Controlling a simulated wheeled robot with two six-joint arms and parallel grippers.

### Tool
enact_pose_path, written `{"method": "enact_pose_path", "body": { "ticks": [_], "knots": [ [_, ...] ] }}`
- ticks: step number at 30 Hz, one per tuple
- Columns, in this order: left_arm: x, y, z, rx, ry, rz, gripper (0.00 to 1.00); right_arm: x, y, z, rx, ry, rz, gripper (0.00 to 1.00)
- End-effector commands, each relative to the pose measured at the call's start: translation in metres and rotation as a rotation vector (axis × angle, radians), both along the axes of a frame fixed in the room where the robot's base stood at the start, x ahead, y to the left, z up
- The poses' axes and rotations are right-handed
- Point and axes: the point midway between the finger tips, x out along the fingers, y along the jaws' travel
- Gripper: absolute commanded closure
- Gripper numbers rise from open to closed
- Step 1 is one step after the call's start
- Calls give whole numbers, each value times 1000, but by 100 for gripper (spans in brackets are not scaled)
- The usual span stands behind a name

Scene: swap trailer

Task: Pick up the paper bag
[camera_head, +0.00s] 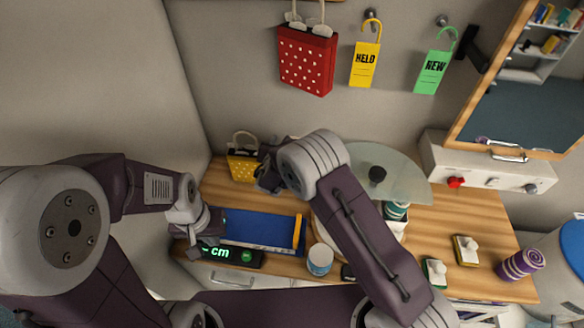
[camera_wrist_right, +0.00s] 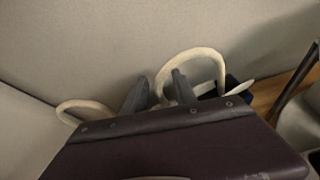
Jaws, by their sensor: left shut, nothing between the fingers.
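A small yellow bag (camera_head: 241,168) with white dots and a pale looped handle stands at the back left of the wooden counter. My right gripper (camera_head: 265,180) is at the bag's right side, partly hiding it. In the right wrist view its two fingers (camera_wrist_right: 158,92) stand apart, with one side of a pale handle loop (camera_wrist_right: 192,54) showing between them. Another pale loop (camera_wrist_right: 85,106) shows to their left. A red dotted bag (camera_head: 306,60) hangs on the wall. My left gripper (camera_head: 194,248) is shut and empty by the counter's front left.
A blue tray (camera_head: 258,230) and a green-lit display (camera_head: 232,255) lie at the front left. A white cup (camera_head: 320,260) stands beside them. A round glass plate (camera_head: 395,172) is behind my right arm. Yellow HELD (camera_head: 365,64) and green NEW (camera_head: 433,73) tags hang on the wall.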

Motion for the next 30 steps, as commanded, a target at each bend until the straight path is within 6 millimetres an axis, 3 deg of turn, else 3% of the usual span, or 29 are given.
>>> {"method": "enact_pose_path", "body": {
  "ticks": [7, 11, 30],
  "knots": [
    [0, 0, 0, 0, 1, 0, 100, 4, -1, -2, 0, 0, 0, 67],
    [0, 0, 0, 0, 1, 0, 100, 4, -1, -2, 0, 0, 0, 100],
    [0, 0, 0, 0, 0, 0, 100, 4, -1, -2, 1, 0, 0, 100]
  ]
}}
